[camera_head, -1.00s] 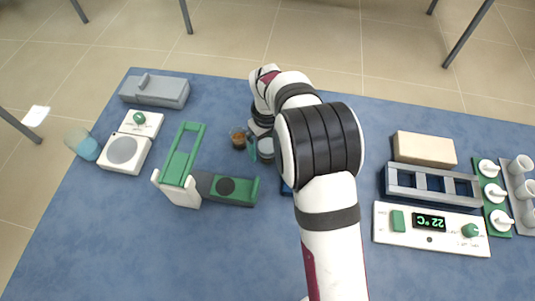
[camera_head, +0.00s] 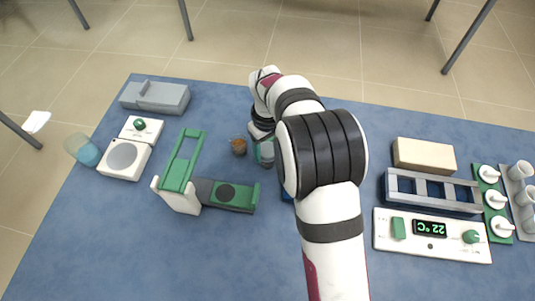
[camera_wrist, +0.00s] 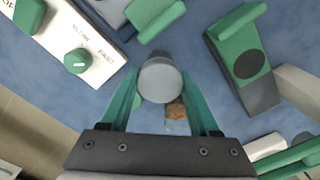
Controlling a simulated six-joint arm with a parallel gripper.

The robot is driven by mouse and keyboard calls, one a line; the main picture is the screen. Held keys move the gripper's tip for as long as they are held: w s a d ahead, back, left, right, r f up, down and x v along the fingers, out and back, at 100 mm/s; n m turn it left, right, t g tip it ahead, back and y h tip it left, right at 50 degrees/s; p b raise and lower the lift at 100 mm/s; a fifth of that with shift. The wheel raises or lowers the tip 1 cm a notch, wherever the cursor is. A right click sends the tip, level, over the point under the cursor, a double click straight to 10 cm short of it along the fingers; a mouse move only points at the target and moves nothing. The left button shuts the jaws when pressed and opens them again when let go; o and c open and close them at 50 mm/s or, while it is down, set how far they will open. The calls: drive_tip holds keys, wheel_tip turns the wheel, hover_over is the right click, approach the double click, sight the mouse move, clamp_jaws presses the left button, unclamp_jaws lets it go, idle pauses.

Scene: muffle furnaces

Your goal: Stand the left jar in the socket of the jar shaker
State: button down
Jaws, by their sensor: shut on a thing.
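My gripper (camera_wrist: 162,90) is shut on a jar with a round grey lid (camera_wrist: 160,80); one green finger lies on each side. In the head view this jar (camera_head: 267,154) stands beside the wrist, partly hidden by my arm. A smaller clear vessel with brown contents (camera_head: 238,145) stands just left of it in the head view, and shows behind the held jar in the wrist view (camera_wrist: 175,109). A white panel with a green knob marked SLOW and FAST (camera_wrist: 95,40) may belong to the jar shaker; my arm hides it in the head view. I cannot make out its socket.
A device with a raised green frame (camera_head: 183,160) and a dark round pad (camera_head: 226,192) stands left of my gripper. A white balance-like unit (camera_head: 123,157) and a grey box (camera_head: 156,97) are farther left. A heater panel (camera_head: 430,235) and racks are at right. The front-left table is clear.

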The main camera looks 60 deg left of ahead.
drive_tip(key=r, duration=0.8)
drive_tip(key=shift+w+d+r, duration=0.15)
drive_tip(key=shift+w, duration=0.05)
drive_tip(key=w+d+r, duration=0.3)
drive_tip(key=w+d, duration=0.3)
drive_tip(key=d, duration=0.5)
drive_tip(key=shift+s+d+f, duration=0.1)
drive_tip(key=shift+d+f, duration=0.05)
drive_tip(key=shift+f, duration=1.2)
drive_tip(key=shift+s+d+f, duration=0.1)
drive_tip(key=shift+f, duration=1.25)
drive_tip(key=shift+w+f, duration=0.1)
drive_tip(key=shift+f, duration=1.25)
drive_tip(key=shift+c, duration=0.2)
unclamp_jaws()
drive_tip(key=shift+o, duration=0.2)
